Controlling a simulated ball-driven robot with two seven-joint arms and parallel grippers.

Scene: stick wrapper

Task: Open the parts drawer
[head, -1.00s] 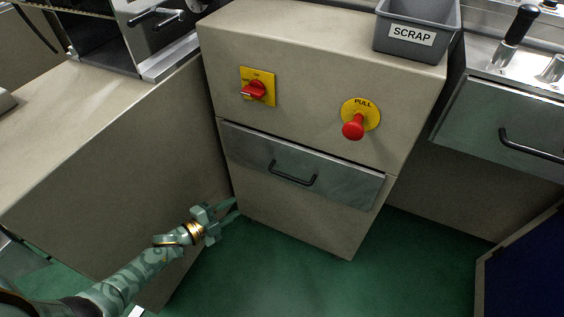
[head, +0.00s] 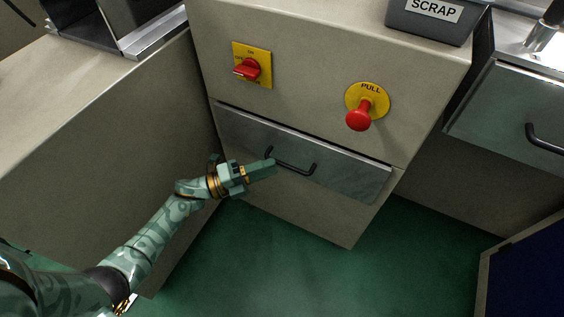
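The parts drawer (head: 340,180) has a grey metal front in the beige cabinet and looks closed, its face lying along the cabinet front. Its black bar handle (head: 297,170) sits near the middle of the front. My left gripper (head: 274,168) is at the left end of the handle, fingers pointing right. The fingers look close together; I cannot tell whether they are shut, or whether they touch the handle. They overlap the handle's left end in the picture. My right gripper is not in view.
Above the drawer are a red rotary switch (head: 247,69) on a yellow plate and a red pull knob (head: 359,119). A grey scrap bin (head: 432,22) stands on top. Another handled drawer (head: 505,110) is at right. The green floor (head: 320,280) in front is clear.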

